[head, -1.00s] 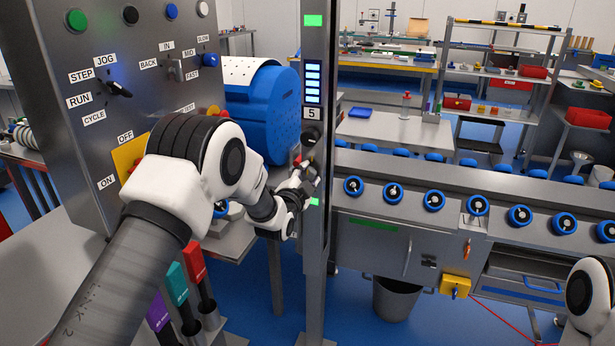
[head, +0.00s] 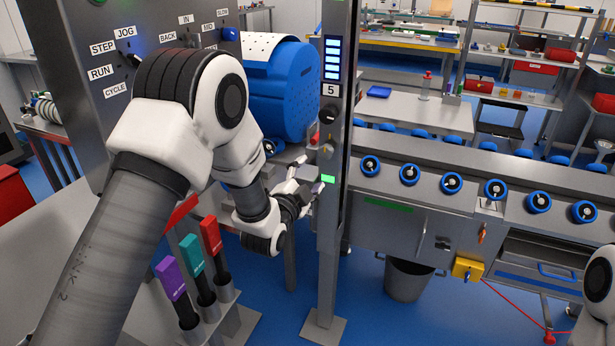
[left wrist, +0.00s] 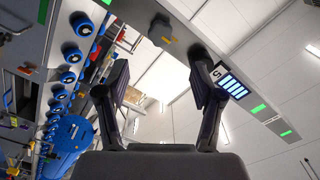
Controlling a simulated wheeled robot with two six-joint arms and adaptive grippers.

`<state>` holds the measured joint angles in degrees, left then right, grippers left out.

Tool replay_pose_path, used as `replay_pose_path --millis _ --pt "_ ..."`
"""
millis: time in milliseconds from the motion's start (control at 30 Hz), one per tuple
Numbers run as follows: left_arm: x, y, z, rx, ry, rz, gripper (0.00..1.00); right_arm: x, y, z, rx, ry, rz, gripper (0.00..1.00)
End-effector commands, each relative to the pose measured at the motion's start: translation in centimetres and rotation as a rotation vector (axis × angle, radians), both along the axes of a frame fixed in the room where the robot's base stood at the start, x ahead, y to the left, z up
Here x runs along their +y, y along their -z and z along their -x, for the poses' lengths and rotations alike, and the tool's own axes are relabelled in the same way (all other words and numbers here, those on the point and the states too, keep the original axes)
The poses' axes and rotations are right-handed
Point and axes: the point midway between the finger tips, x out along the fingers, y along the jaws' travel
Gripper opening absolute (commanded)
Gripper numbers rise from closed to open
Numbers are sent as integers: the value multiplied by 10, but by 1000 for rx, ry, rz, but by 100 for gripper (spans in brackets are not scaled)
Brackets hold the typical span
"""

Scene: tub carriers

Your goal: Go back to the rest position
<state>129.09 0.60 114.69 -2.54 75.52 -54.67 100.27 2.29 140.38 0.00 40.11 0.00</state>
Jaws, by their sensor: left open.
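The post's display (left wrist: 231,82) shows behind the right finger there. Only a white piece of my right arm (head: 597,285) shows at the right edge of the head view; its gripper is out of view.
A control panel (head: 85,75) with labels and switches stands at the left. A blue perforated drum (head: 280,100) is behind my left arm. Purple, teal and red handles (head: 194,262) stand below it. A machine with blue-ringed knobs (head: 409,174) runs right. A grey bin (head: 408,280) sits on the floor.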

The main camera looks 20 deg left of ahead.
Motion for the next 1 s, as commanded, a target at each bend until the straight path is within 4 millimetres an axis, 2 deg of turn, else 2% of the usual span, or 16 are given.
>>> replay_pose_path --millis 100,467,567,667,767,800,867,900,967,1000 --pt "0 0 6 -1 0 0 67 0 0 0 0 0 0 40" --pt "0 0 6 -1 -1 0 67 0 0 0 0 0 0 40" --pt "0 10 8 20 -1 0 67 0 -2 0 0 0 0 40" --pt "2 50 19 102 -3 2 67 0 -11 0 0 0 0 40" --pt "4 117 55 267 -9 8 67 0 -20 0 0 0 0 40" --pt "5 147 76 356 -15 18 67 0 -23 0 0 0 0 40" --pt "6 189 113 501 -33 61 67 0 -28 0 0 0 0 40" --pt "7 214 140 600 -51 98 67 0 -30 0 0 0 0 40" --pt "8 248 184 752 -91 168 67 0 -34 0 0 0 0 40" --pt "9 266 215 855 -127 217 67 0 -36 0 0 0 0 40"
